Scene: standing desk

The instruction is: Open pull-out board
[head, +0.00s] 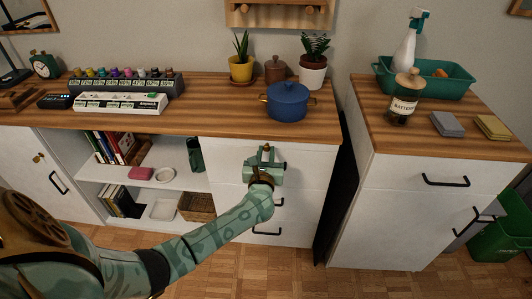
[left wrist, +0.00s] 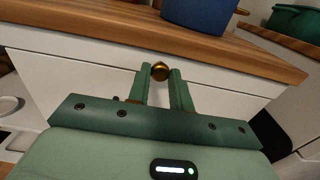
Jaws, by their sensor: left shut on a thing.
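The pull-out board's front seems to be the white panel (head: 310,152) just under the wooden desk top; I see no part of it standing out from the cabinet. My left gripper (head: 266,152) is in front of this panel. In the left wrist view, its two green fingers (left wrist: 160,88) are shut on a small round brass knob (left wrist: 160,71) below the wooden edge. The gripper hides most of the knob in the head view. My right gripper is in neither view.
A blue pot (head: 288,102) stands on the wooden desk top (head: 215,112) above the gripper. Drawers with black handles (head: 267,232) lie below. Open shelves (head: 140,190) with books and a basket (head: 197,206) are to the left. A separate cabinet (head: 390,215) stands right, beyond a dark gap.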

